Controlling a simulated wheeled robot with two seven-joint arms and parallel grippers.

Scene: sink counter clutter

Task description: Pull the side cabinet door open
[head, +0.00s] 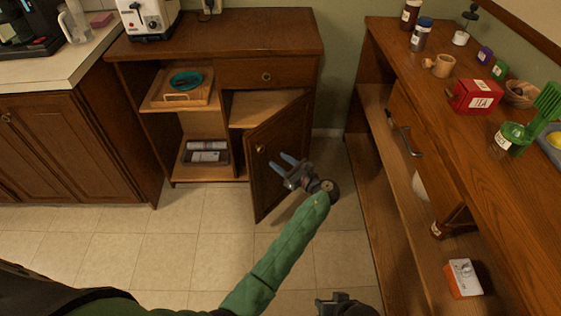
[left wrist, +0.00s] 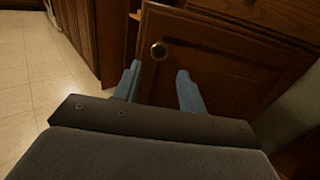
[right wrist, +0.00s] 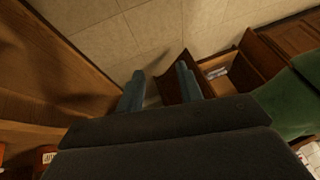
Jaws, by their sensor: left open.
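The side cabinet door (head: 288,125) is brown wood and stands partly open, swung out from the cabinet. Its round brass knob (head: 260,149) sits near the door's free edge. In the left wrist view the knob (left wrist: 158,51) shows just beyond and between the fingertips. My left gripper (head: 277,160) is open and empty in front of the door's outer face, with the knob apart from the fingers. My right gripper (right wrist: 158,78) is open with nothing between its fingers; in the head view only part of it shows at the bottom edge.
The cabinet (head: 217,35) has open shelves with a tray (head: 205,97), a teal bowl (head: 186,79) and a drawer (head: 285,72). A long wooden counter (head: 433,87) with jars and a red box (head: 474,97) stands at right. The tiled floor (head: 190,255) is clear.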

